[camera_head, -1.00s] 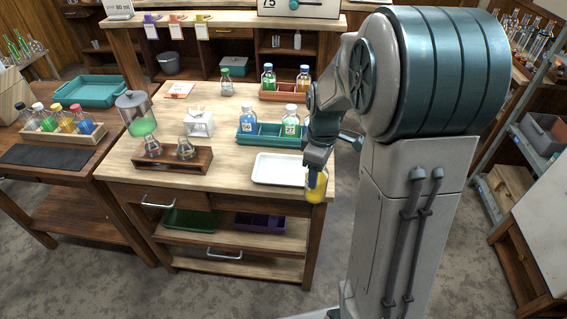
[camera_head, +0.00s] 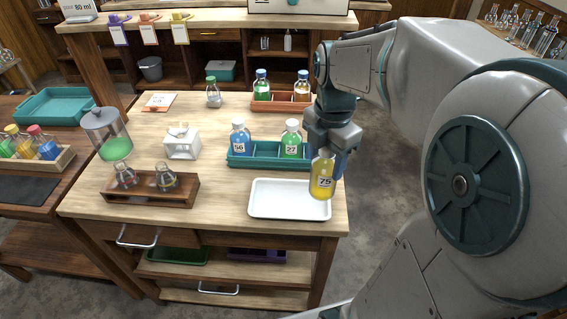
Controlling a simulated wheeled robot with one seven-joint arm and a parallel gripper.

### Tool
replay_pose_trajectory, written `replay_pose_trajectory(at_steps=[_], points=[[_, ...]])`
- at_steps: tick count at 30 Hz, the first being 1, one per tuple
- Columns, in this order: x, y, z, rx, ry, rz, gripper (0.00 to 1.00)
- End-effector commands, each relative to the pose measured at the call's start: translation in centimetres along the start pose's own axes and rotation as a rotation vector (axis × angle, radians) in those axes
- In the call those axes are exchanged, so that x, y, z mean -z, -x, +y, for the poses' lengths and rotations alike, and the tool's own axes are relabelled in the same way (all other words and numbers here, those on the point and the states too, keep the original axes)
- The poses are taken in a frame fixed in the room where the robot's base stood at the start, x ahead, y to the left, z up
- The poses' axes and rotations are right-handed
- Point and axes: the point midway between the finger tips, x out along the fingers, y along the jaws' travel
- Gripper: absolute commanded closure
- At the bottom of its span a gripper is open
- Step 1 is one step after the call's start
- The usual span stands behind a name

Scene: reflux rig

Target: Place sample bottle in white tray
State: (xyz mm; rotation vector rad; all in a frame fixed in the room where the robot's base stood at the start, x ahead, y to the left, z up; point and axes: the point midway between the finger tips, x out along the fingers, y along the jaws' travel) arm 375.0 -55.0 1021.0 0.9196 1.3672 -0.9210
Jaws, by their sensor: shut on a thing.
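My gripper (camera_head: 328,150) points down and is shut on a sample bottle (camera_head: 322,181) with yellow liquid and a label reading 75. The gripper hides the bottle's top. The white tray (camera_head: 262,209) lies empty at the front right of the wooden workbench. The held bottle appears in front of the tray's right end in the picture, with its base close to the rim. I cannot tell how high above the tray it hangs.
Behind the tray, a teal rack (camera_head: 268,160) holds a blue bottle (camera_head: 240,138) and a green bottle (camera_head: 291,140). A wooden holder with flasks (camera_head: 150,190) stands left of the tray. A terracotta rack (camera_head: 283,102) stands farther back.

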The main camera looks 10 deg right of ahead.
Motion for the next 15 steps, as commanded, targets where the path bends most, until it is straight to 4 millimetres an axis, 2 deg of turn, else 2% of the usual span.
replay_pose_trajectory(at_steps=[3, 7, 10, 15], points=[[1.2, -1.7, 2.7, 0.004, 0.006, 0.002, 0.80], [2.3, -3.3, 5.2, 0.002, 0.004, 0.001, 0.80], [2.8, -4.2, 6.5, 0.001, 0.001, 0.000, 0.80], [3.1, -4.9, 7.4, -0.001, -0.002, 0.000, 0.80]])
